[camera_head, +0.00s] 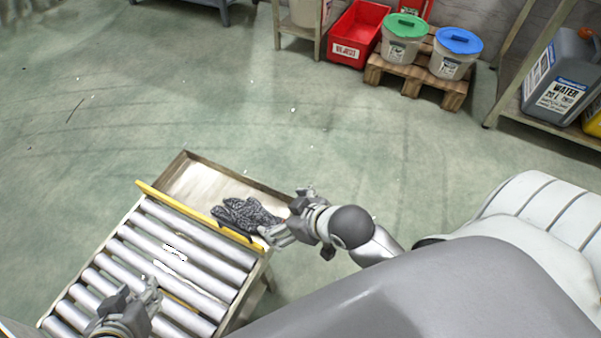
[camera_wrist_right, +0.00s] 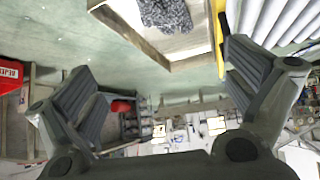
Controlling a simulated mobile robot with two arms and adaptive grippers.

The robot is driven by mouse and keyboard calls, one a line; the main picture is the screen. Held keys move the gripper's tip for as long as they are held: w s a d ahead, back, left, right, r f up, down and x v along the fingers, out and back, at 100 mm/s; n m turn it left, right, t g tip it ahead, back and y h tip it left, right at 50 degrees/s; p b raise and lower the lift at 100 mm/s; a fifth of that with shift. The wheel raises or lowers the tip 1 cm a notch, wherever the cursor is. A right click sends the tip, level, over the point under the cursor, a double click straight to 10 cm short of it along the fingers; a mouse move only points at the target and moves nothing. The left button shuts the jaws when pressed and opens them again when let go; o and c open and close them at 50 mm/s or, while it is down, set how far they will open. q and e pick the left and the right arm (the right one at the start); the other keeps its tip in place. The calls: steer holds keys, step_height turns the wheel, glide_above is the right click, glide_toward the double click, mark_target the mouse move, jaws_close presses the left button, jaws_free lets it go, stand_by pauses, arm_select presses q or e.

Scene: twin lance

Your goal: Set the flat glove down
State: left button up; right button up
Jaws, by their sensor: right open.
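The dark grey speckled glove (camera_head: 243,214) lies in a shallow metal tray (camera_head: 187,158) beside the roller conveyor, close to the yellow rail (camera_head: 160,199). The glove also shows in the right wrist view (camera_wrist_right: 166,13), at the top edge, partly cut off. My right gripper (camera_head: 287,214) is open and empty, just right of the glove, its fingers apart. Its fingers also show in the right wrist view (camera_wrist_right: 165,85) with nothing between them. My left gripper (camera_head: 137,293) is over the near rollers, fingers apart, with nothing seen between them.
The roller conveyor (camera_head: 185,243) fills the lower left. A red bin (camera_head: 357,32), a pallet (camera_head: 413,81) with a green-lidded bucket (camera_head: 402,43) and a blue-lidded bucket (camera_head: 455,56), and a shelf with a water canister (camera_head: 562,75) stand at the back. The floor between is clear.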

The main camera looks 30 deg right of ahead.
steer(key=shift+m+h, duration=0.8)
steer(key=shift+m, duration=0.1)
steer(key=s+d+r, duration=0.2)
steer(key=d+r, duration=0.1)
steer(key=shift+s, duration=0.4)
